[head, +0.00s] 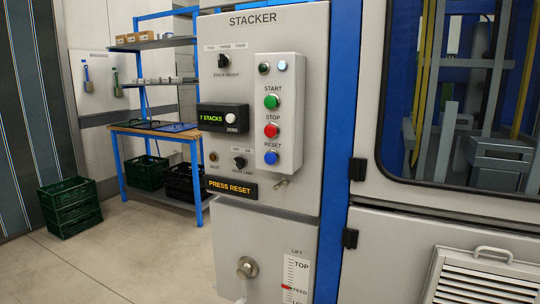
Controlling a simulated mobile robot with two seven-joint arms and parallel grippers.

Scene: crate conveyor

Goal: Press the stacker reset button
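The stacker control panel (265,195) fills the middle of the head view. The blue reset button (271,158) is the lowest on the raised button box (297,120), under a RESET label. Above it are the red stop button (271,131) and the green start button (271,101). An amber display (232,187) reads PRESS RESET. Another display (222,117) reads 7 STACKS. Neither gripper is in view, and nothing touches the reset button.
A machine window (465,95) and a louvred vent (482,280) are at the right. A round knob (247,267) sticks out below the panel. Green crates (70,206) and a blue-framed shelf (158,130) stand back left. Floor at the lower left is clear.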

